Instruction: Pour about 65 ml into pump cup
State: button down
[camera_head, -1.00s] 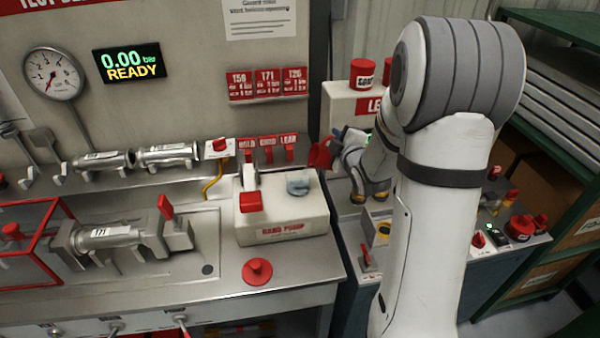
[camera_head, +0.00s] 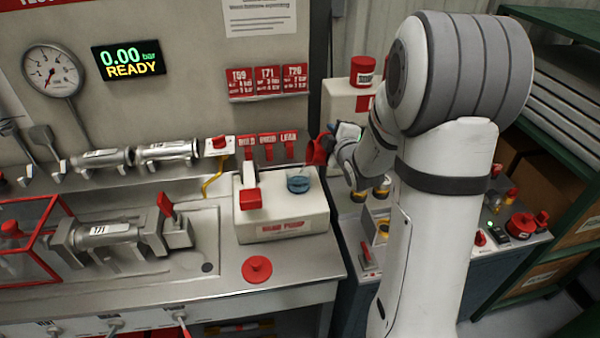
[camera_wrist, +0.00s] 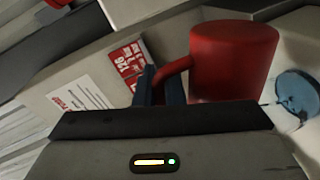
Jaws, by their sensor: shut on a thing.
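The pump cup (camera_head: 299,182) is a small clear cup on top of the cream hand pump (camera_head: 282,218), with blue liquid in it. It also shows at the right edge of the wrist view (camera_wrist: 297,92). My gripper (camera_head: 336,138) is to the right of and above the cup, shut on the handle of a red jug (camera_head: 317,153). In the wrist view my gripper's dark blue fingers (camera_wrist: 162,88) pinch the curved handle of the red jug (camera_wrist: 232,65). The jug is apart from the cup. No stream shows, and the liquid level inside the jug is hidden.
The pump's red-ended lever (camera_head: 250,198) stands left of the cup. Red tags (camera_head: 268,147) hang behind the pump. A red knob (camera_head: 257,269) sits on the bench front. A steel fitting (camera_head: 110,234) lies clamped at left. The display (camera_head: 129,61) reads 0.00 bar READY.

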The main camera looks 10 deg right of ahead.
jog(key=shift+a+r, duration=0.15)
jog(key=shift+a, duration=0.1)
jog(key=shift+d+p, duration=0.3)
jog(key=shift+p, duration=0.05)
jog(key=shift+w+d+f+m, duration=0.1)
jog(key=shift+d+f+m, duration=0.4)
jog(key=shift+d+f, duration=0.25)
jog(key=shift+d+f+m+y+b, duration=0.55)
jog(key=shift+m+b, duration=0.25)
jog(key=shift+b, duration=0.4)
jog(key=d+f+m+t+y+b, duration=0.1)
jog(key=d+f+m+b, duration=0.6)
jog(key=m, duration=0.3)
jog(key=shift+d+f+m+t+b, duration=0.3)
jog(key=shift+f+m+t+b, duration=0.1)
jog(key=shift+f+b, duration=0.25)
jog(key=shift+r+y, duration=0.1)
jog(key=shift+y, duration=0.15)
